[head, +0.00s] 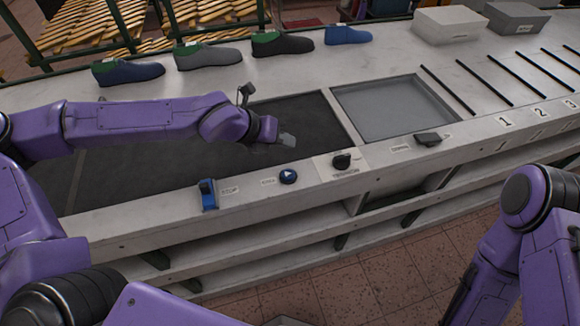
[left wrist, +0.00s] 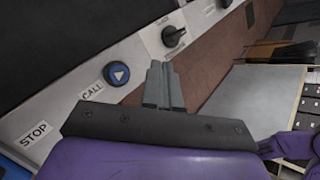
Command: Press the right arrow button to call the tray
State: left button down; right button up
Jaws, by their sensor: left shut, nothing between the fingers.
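The right arrow button (head: 288,176) is a round blue button with a white arrow on the bench's front ledge, beside a CALL label. It also shows in the left wrist view (left wrist: 117,73), to the left of my fingertips. My left gripper (head: 287,140) is shut and empty. In the head view it hangs over the dark belt's right part, behind the button and apart from it. In the left wrist view the shut grey fingers (left wrist: 159,72) point toward the black knob. No tray is clearly seen on the belt. My right gripper is out of view; only purple right arm links show.
A blue STOP switch (head: 208,194) stands left of the button and a black knob (head: 342,161) right of it. A grey recessed panel (head: 385,108) lies right of the dark belt (head: 315,115). Several shoe lasts line the back, with two boxes (head: 450,24) at far right.

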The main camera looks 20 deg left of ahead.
pick_arm(q)
jog(key=shift+s+a+f, duration=0.1)
jog(key=shift+s, duration=0.05)
jog(key=b, duration=0.7)
send_over(285, 175)
notch_tip(285, 175, down, 8)
jog(key=shift+a+f, duration=0.1)
jog(key=shift+f+b, duration=0.3)
jog(key=shift+b, duration=0.05)
dwell(1.3)
jog(key=shift+f+b, duration=0.3)
jog(key=shift+f, duration=0.1)
